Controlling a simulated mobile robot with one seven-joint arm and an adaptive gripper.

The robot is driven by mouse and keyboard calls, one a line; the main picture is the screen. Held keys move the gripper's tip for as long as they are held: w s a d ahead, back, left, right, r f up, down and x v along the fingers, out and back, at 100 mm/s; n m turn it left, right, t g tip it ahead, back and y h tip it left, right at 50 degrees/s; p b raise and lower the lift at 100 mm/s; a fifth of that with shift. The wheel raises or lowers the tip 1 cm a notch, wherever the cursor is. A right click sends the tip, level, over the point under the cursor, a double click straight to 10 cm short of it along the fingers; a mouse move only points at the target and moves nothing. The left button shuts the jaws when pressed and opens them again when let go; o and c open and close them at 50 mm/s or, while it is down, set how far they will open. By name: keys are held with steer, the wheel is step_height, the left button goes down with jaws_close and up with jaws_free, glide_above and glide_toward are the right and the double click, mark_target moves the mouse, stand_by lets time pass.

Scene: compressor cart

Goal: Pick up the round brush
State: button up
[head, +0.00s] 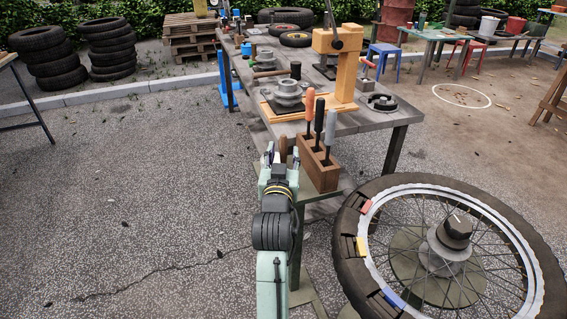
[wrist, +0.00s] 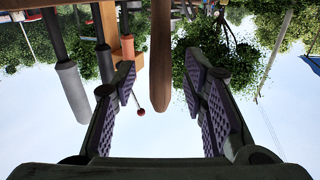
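A brown wooden handle (head: 283,147) stands at the near left end of a wooden tool block (head: 322,178) in the head view. It may be the round brush; no bristles are visible. In the wrist view, which looks upside down, a rounded wooden handle (wrist: 161,62) hangs between the fingers without visible contact. My gripper (head: 280,160) is open at the near left side of the block, with one finger on either side of the handle. Its padded fingers also show in the wrist view (wrist: 160,85).
The block also holds tools with orange (head: 310,104), black (head: 319,116) and grey (head: 330,128) handles close by. A long workbench (head: 366,122) with metal parts lies behind. A spoked wheel (head: 352,262) stands at the right.

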steer(key=shift+w, duration=1.05)
jaws_close()
